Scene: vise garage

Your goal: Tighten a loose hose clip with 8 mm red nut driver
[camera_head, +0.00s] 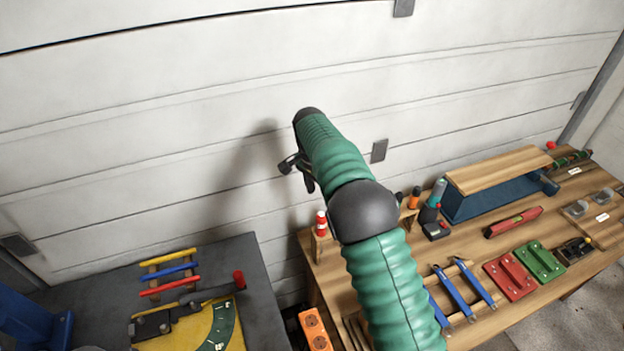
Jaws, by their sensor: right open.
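My right gripper (298,168) is at the end of the green arm, raised in front of the white wall. It is open, and nothing shows between its fingers. At the lower left, a rack (152,270) on the dark bench holds a yellow, a blue and a red rod-like tool. The red one (170,286) lies nearest the viewer; its size marking cannot be read. Near it are a yellow plate with a green curved piece (220,325) and a dark tool-like part with a red end (238,280). I cannot make out a hose clip. My left gripper is not in view.
The wooden bench (470,250) at the right holds bottles, a blue box with a wooden top (497,184), a red tool (513,222), blue-handled tools (455,294) and red and green blocks. An orange block (314,329) stands between the benches. My arm hides part of the wooden bench.

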